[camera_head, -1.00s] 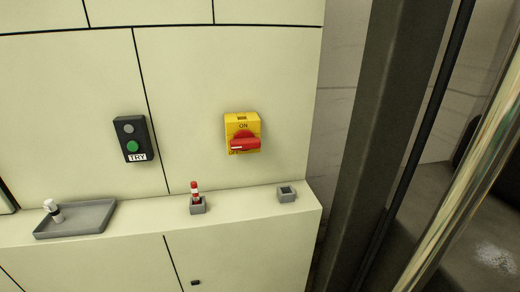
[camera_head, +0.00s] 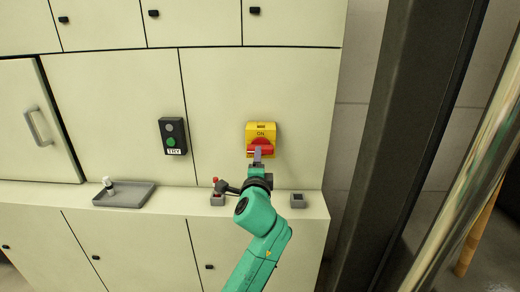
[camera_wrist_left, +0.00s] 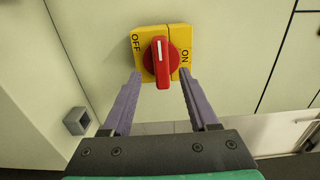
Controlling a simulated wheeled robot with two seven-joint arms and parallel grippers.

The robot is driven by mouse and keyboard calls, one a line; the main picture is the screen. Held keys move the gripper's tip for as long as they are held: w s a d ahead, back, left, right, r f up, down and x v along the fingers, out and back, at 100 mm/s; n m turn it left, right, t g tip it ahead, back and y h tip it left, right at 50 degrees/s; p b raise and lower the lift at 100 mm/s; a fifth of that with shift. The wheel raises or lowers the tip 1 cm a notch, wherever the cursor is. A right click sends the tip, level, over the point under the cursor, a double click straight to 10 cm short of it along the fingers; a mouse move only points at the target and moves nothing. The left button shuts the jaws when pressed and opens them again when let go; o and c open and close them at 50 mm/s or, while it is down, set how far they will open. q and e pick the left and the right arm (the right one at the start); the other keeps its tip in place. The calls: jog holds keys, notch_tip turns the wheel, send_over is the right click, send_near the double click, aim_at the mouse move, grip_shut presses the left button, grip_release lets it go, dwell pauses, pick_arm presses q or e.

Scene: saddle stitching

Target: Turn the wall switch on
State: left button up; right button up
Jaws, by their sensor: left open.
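The wall switch is a yellow box (camera_head: 270,130) with ON at its top and OFF at its bottom in the head view. Its red knob (camera_head: 262,142) is partly hidden by my gripper there. In the left wrist view the red knob (camera_wrist_left: 161,62) lies crosswise to the OFF–ON line, its white mark pointing to neither label. My left gripper (camera_head: 257,154) is in front of the knob's lower part. In the left wrist view its purple fingers (camera_wrist_left: 160,80) are open, one to each side of the knob, with nothing held. I cannot tell whether they touch it. My right gripper is out of view.
Below the switch is a ledge (camera_head: 312,211) with an empty grey holder (camera_head: 298,201), a red-tipped item in another holder (camera_head: 217,201), and a grey tray (camera_head: 135,199). A black button box (camera_head: 173,136) is on the wall to the left. A dark post (camera_head: 385,150) stands right.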

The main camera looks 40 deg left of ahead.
aim_at(260, 145)
pick_arm(q)
jog(key=x, duration=0.5)
jog(key=shift+w+a+p, duration=0.15)
jog(key=shift+w+p, duration=0.2)
jog(key=shift+p, duration=0.05)
jog(key=shift+r, duration=0.1)
grip_shut()
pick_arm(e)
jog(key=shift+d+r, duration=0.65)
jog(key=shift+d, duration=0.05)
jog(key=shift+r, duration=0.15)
pick_arm(q)
jog(key=shift+m+p, duration=6.45)
jog(key=shift+m, duration=2.45)
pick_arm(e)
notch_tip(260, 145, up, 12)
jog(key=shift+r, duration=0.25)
